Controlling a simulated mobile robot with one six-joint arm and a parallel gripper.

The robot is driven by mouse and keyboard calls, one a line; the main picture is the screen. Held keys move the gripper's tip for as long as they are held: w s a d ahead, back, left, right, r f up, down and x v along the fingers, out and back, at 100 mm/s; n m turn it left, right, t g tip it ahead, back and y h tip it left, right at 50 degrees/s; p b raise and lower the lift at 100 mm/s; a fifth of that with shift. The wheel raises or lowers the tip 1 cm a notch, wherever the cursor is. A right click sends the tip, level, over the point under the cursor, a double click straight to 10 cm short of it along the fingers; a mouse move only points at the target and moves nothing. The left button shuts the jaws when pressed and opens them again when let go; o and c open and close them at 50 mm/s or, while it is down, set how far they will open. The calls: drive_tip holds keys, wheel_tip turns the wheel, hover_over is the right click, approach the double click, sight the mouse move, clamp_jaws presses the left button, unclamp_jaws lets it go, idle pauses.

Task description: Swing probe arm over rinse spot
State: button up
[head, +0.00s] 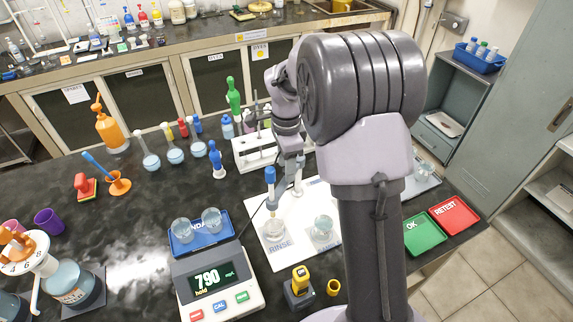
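A probe with a blue cap (270,174) and a thin pale body hangs upright above the white mat (259,257). Its orange-tinted lower end is in line with a small glass beaker (273,232) at the spot marked RINSE (280,247). Whether the tip is inside the beaker or above it, I cannot tell. A second beaker (323,226) stands on the mat to the right. My gripper (291,168) points down just right of the probe cap, beside a pale upright part. Its fingers are small and partly hidden, so their opening and any contact are unclear.
A meter (215,279) reading 790 stands left of the mat, with a blue tray (198,232) behind it. A white rack (254,152) stands behind the probe. A yellow-topped device (300,282) stands in front. Green (424,234) and red (454,214) trays lie right.

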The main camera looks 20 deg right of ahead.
drive_tip(key=shift+r, duration=0.1)
wheel_tip(320, 180, up, 17)
drive_tip(key=p, duration=0.5)
drive_tip(key=shift+r, duration=0.15)
